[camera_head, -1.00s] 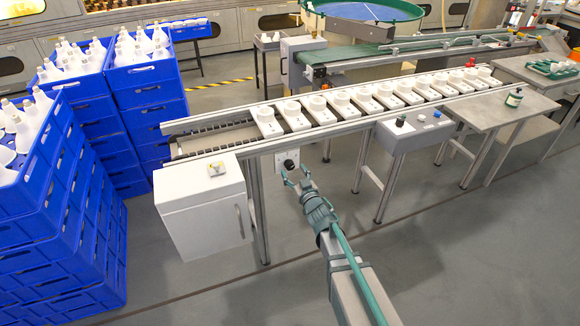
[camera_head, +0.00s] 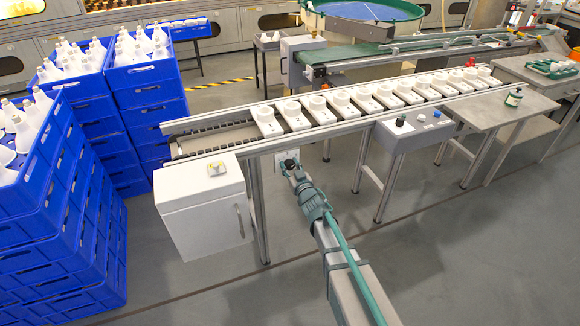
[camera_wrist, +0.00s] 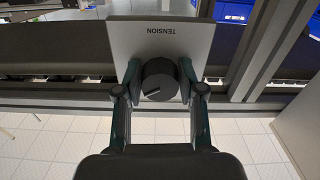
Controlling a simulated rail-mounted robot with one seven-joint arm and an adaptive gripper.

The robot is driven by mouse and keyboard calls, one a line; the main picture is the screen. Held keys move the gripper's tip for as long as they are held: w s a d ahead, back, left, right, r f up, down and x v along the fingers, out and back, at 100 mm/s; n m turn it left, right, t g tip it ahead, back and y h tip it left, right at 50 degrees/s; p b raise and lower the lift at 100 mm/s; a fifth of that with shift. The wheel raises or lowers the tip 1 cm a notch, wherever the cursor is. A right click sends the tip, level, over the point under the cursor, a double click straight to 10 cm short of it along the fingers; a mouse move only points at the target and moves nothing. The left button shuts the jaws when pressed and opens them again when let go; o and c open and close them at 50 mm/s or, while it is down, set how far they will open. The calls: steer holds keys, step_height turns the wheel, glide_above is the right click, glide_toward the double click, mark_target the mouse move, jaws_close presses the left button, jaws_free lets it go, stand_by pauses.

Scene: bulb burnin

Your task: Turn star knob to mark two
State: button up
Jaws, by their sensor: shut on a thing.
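The knob (camera_wrist: 160,80) is dark and sits on a light plate (camera_wrist: 162,38) marked TENSION, which reads upside down in the wrist view. A short pale line shows on the knob's face. No numbered marks are readable, and a star shape cannot be made out. My gripper (camera_wrist: 160,76) is shut on this knob, one finger on each side. In the head view my gripper (camera_head: 290,166) is at the plate on the conveyor's front side, and its fingers partly hide the knob.
The conveyor (camera_head: 330,132) carries several white blocks (camera_head: 365,97) above the plate. A white cabinet (camera_head: 200,205) stands just left of my arm. A grey control box (camera_head: 412,135) is to the right. Stacked blue crates (camera_head: 60,215) stand far left. The floor in front is open.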

steer(key=shift+n+b, duration=0.3)
steer(key=n+b, duration=0.3)
steer(key=n, duration=0.1)
steer(key=shift+f, duration=0.15)
steer(key=n+b, duration=0.2)
steer(key=n, duration=0.2)
steer(key=shift+n+b, duration=1)
steer(key=shift+n, duration=0.5)
steer(key=o, duration=1.1)
steer(key=shift+r, duration=0.2)
steer(key=shift+o, duration=0.2)
steer(key=shift+s+d, duration=0.1)
